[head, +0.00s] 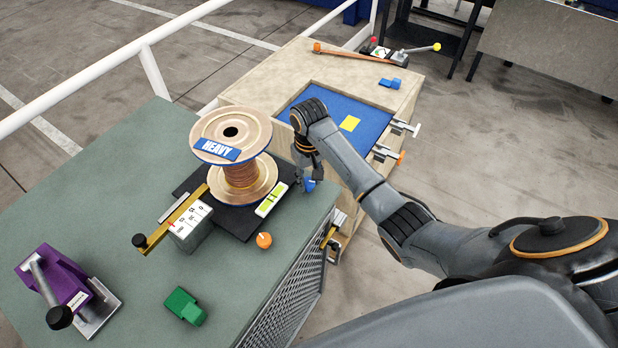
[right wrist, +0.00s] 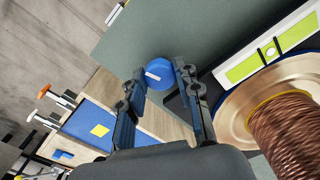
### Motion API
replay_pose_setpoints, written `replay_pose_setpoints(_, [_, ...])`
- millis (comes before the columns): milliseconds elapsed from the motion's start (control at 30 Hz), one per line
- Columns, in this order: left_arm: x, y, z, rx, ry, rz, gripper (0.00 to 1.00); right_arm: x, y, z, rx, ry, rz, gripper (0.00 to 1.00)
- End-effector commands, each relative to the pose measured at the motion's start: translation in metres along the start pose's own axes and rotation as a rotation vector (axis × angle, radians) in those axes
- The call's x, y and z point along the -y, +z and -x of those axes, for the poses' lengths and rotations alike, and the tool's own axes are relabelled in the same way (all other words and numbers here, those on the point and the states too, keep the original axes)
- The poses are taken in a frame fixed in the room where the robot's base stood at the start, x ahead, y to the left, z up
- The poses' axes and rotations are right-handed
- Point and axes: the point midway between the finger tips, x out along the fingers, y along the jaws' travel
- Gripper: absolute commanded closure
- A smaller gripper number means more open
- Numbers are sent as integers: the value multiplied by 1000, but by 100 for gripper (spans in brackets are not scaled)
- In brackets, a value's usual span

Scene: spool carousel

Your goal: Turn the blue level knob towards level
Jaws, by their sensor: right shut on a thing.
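The blue level knob (head: 309,185) sits on the green bench top beside the black plate, near the bench's right edge. It has a white mark on its face, seen in the right wrist view (right wrist: 155,75). My right gripper (head: 303,180) reaches down from above and is shut on the knob, with a finger on each side of it in the right wrist view (right wrist: 160,70). The yellow-green level vial (head: 271,199) lies on the plate's right side. It also shows in the right wrist view (right wrist: 250,62). My left gripper is out of view.
A copper-wound spool (head: 240,172) labelled HEAVY stands on the black plate (head: 240,222), close to my right gripper. An orange knob (head: 264,240), a green block (head: 184,306) and a purple clamp (head: 52,277) are on the bench. A wooden bench with a blue recess (head: 335,112) adjoins behind.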

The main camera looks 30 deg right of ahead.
Motion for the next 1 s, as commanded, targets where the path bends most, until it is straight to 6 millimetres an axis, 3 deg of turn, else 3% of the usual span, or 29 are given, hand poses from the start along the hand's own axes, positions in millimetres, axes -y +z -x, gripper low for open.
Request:
replay_pose_setpoints(667, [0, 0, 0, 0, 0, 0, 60, 0, -2, 2, -6, 1, -68, 99])
replay_pose_setpoints(700, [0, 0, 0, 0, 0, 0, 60, 0, -2, 2, -6, 1, -67, 65])
replay_pose_setpoints(733, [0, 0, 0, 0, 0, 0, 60, 0, -2, 2, -6, 0, -67, 59])
replay_pose_setpoints(1000, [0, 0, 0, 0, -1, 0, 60, 0, -1, 1, -3, 0, -67, 58])
